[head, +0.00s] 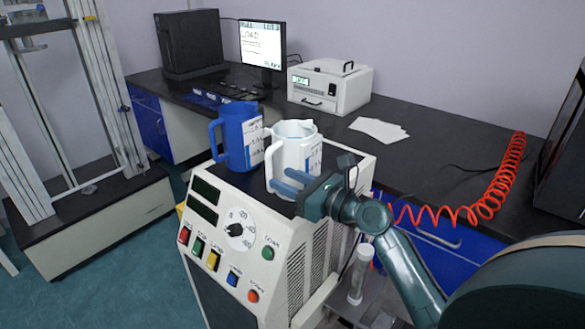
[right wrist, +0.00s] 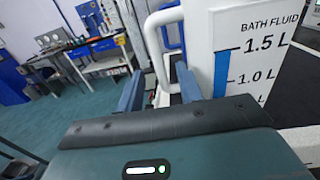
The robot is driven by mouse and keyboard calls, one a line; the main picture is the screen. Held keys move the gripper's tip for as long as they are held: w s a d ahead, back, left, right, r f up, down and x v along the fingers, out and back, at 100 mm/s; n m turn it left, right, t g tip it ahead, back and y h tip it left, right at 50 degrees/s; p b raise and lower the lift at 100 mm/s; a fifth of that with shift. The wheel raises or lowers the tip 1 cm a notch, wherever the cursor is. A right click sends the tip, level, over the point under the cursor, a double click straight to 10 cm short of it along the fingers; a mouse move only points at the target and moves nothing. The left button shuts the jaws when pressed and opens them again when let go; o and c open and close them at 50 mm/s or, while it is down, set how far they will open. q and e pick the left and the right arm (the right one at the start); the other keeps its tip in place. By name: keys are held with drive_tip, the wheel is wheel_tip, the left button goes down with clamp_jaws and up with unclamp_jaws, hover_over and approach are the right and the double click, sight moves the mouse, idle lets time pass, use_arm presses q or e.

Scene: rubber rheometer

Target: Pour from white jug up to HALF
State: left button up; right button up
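The white jug (head: 294,130) stands upright on top of the machine, beside a blue jug (head: 240,138). In the right wrist view the white jug (right wrist: 206,60) carries a "BATH FLUID" scale with 1.5 L and 1.0 L marks and a blue strip. My right gripper (head: 282,180) is low at the white jug's handle side. Its two blue fingers are apart, and in the right wrist view the handle (right wrist: 153,45) shows between them; contact cannot be told. A clear cylinder (head: 360,275) stands at the machine's lower right. No HALF mark is readable. My left gripper is out of view.
The machine front has a dial (head: 236,230) and several coloured buttons. Behind is a black bench (head: 440,150) with a monitor (head: 262,45), a white instrument (head: 330,86), papers (head: 379,130) and a red coiled cable (head: 505,185). The blue jug is close beside the white one.

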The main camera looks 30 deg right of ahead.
sight(272, 174)
drive_tip(key=x, duration=0.5)
drive_tip(key=shift+w+a, duration=0.1)
drive_tip(key=shift+w, duration=0.05)
clamp_jaws()
idle(1.2)
drive_tip(key=shift+r, duration=0.35)
